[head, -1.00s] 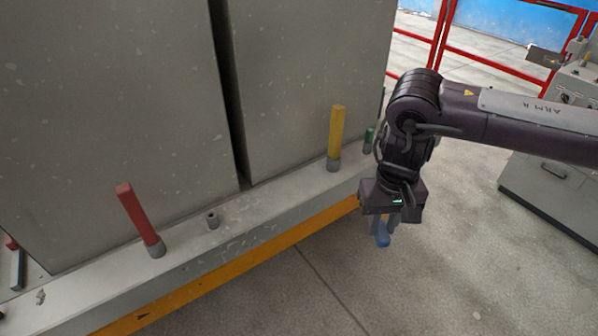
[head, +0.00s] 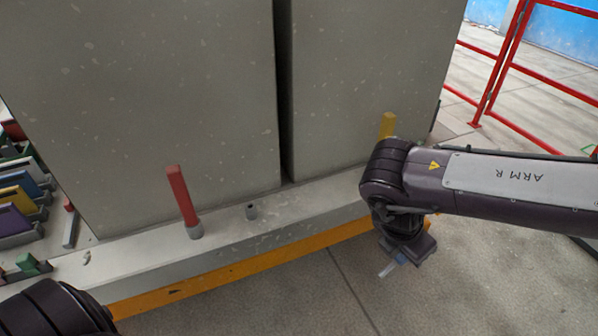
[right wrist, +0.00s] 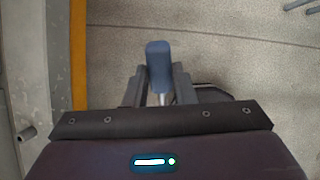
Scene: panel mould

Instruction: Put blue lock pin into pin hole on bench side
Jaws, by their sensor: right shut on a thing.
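My right gripper (right wrist: 160,88) is shut on the blue lock pin (right wrist: 158,62). Its blue handle sticks out past the fingers, and a bit of metal shaft shows between them. In the head view the right gripper (head: 395,266) hangs over the floor in front of the bench (head: 150,262), apart from it. A yellow pin (head: 387,124) stands to the right, partly hidden by my arm. My left gripper is out of frame.
Tall grey panels (head: 180,90) rise behind the ledge. A rack of coloured pieces (head: 18,205) is at the far left. A red railing (head: 505,60) stands at the upper right. The floor before the bench is clear.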

